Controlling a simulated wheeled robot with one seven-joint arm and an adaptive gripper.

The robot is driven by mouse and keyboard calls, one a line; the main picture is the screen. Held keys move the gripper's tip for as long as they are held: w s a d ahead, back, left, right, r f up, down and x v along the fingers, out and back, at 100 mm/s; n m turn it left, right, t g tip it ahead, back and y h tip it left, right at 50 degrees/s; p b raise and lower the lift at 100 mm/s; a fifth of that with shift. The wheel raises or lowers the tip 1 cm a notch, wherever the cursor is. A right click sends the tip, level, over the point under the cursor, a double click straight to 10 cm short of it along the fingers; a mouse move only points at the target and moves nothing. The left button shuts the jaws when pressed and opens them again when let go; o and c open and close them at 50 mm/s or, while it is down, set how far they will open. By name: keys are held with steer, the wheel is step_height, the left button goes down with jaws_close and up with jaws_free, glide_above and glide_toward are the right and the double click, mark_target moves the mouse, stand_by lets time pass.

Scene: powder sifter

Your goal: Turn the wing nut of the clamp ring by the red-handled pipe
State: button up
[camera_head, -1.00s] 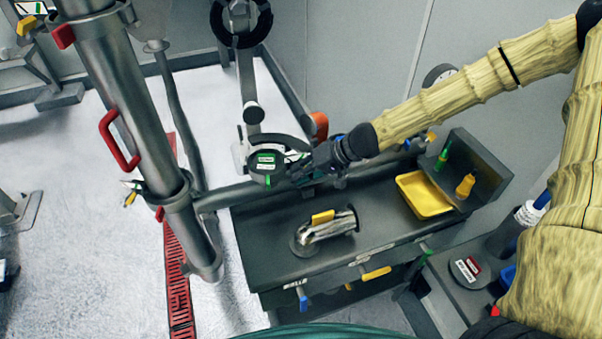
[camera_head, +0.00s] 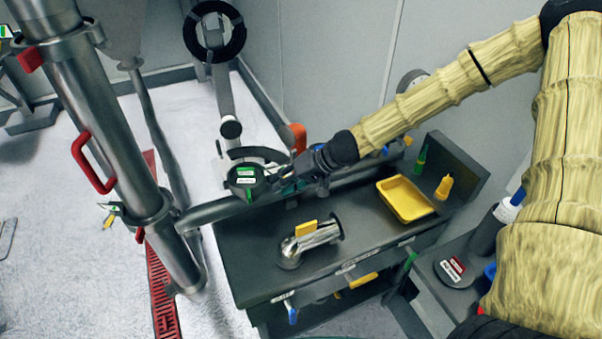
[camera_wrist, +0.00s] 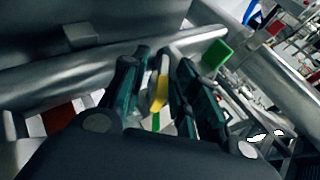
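The red-handled pipe (camera_head: 118,160) is a steep metal tube at the left of the head view, with a red handle (camera_head: 90,165) on its side. A clamp ring (camera_head: 150,209) circles its lower part. A small red part (camera_head: 140,235) sits at this ring, perhaps its wing nut. A second ring (camera_head: 62,42) higher up has a red part (camera_head: 30,58) too. My gripper (camera_head: 286,182) is well right of the pipe, beside a dark disc (camera_head: 246,179) with a green label. In the wrist view its teal fingers (camera_wrist: 160,65) stand apart. A yellow piece (camera_wrist: 160,92) shows between them; its depth is unclear.
A dark bench (camera_head: 255,280) holds a shiny pipe elbow (camera_head: 322,232) and a yellow tray (camera_head: 405,200). A metal pipe (camera_head: 205,212) runs from the red-handled pipe toward the bench. A red floor grate (camera_head: 163,300) lies below.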

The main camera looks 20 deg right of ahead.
steer(key=v, duration=1.1)
steer(key=shift+d, duration=0.2)
steer(key=shift+s, duration=0.15)
stand_by(0.5)
